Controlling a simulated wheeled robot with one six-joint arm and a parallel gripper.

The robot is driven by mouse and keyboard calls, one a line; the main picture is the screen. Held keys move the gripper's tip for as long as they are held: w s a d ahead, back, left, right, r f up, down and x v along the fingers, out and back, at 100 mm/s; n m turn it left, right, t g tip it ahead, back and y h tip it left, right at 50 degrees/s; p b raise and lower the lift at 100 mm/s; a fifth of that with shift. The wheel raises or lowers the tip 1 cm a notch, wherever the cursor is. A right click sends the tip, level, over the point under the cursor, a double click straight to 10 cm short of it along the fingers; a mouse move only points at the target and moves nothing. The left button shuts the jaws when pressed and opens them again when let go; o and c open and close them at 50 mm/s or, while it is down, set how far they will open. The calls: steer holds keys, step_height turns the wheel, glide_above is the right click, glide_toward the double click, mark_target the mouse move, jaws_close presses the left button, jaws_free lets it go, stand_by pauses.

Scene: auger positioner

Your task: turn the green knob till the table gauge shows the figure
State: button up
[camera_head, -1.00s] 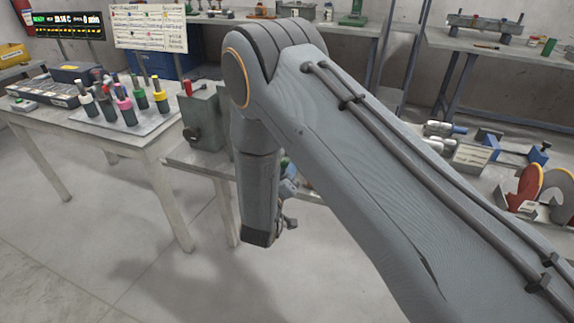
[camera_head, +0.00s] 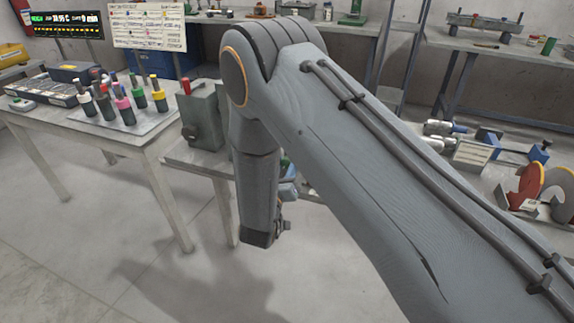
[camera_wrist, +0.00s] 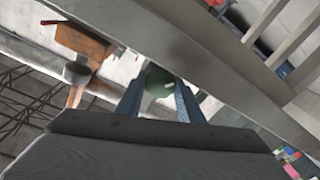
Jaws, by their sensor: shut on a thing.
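In the wrist view, a rounded green knob (camera_wrist: 158,81) sits between the two blue fingers of my gripper (camera_wrist: 160,92). The fingers are shut on it, one on each side, and hide its flanks. In the head view my arm covers most of the gripper, and the knob is hidden there. I cannot make out a table gauge or its reading in either view.
In the wrist view, a broad grey beam (camera_wrist: 190,48) crosses close beyond the knob, and an orange bracket (camera_wrist: 82,42) stands to the left.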

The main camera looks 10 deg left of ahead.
steer(key=shift+a+m, duration=0.1)
steer(key=shift+m, duration=1.2)
steer(key=shift+b, duration=0.3)
steer(key=o, duration=0.8)
steer(key=shift+a, duration=0.1)
steer(key=shift+c, duration=0.2)
steer(key=shift+s, duration=0.1)
steer(key=s+b, duration=0.1)
steer(key=s, duration=0.6)
steer(key=shift+s+f, duration=0.15)
steer(key=shift+s, duration=0.15)
steer(key=shift+a, duration=0.1)
